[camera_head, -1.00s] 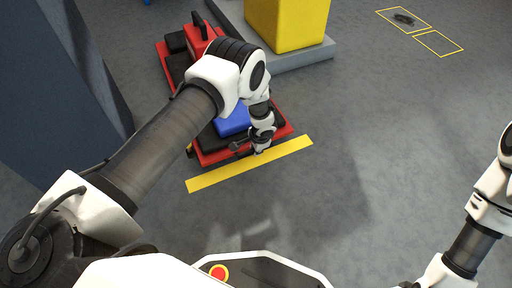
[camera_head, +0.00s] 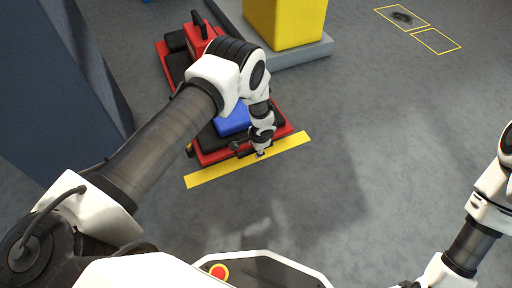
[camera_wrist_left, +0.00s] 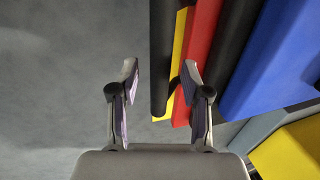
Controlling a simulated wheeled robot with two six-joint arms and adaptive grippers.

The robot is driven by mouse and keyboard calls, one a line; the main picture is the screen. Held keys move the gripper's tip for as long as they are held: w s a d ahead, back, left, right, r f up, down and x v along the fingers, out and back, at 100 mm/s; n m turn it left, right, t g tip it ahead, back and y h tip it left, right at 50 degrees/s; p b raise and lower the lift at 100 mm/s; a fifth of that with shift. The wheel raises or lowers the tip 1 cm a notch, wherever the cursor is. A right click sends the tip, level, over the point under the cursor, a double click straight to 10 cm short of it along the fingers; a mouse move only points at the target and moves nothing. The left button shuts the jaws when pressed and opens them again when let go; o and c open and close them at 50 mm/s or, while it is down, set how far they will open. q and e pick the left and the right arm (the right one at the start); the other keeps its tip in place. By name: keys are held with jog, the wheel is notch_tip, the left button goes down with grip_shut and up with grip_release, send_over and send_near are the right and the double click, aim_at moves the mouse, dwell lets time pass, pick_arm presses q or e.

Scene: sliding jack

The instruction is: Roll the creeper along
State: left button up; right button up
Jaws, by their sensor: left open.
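The creeper (camera_head: 213,158) is a low red frame with black pads, lying on the floor under my left arm, which hides part of it. A blue item (camera_head: 233,121) and a red toolbox (camera_head: 197,45) with a black handle are on it. My left gripper (camera_head: 261,155) is open at the creeper's near end. In the left wrist view the open fingers (camera_wrist_left: 159,75) have a black bar (camera_wrist_left: 162,50) showing between them, beside the red frame edge (camera_wrist_left: 203,45). I cannot tell whether the fingers touch the bar. The right gripper is out of view.
A yellow strip (camera_head: 210,177) lies on the floor along the creeper's near end. A yellow block (camera_head: 287,22) on a grey plinth (camera_head: 305,54) stands beside the creeper's right side. A dark blue column (camera_head: 50,95) stands at left. Floor to the right is clear.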

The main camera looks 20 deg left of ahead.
pick_arm(q)
jog(key=v, duration=1.2)
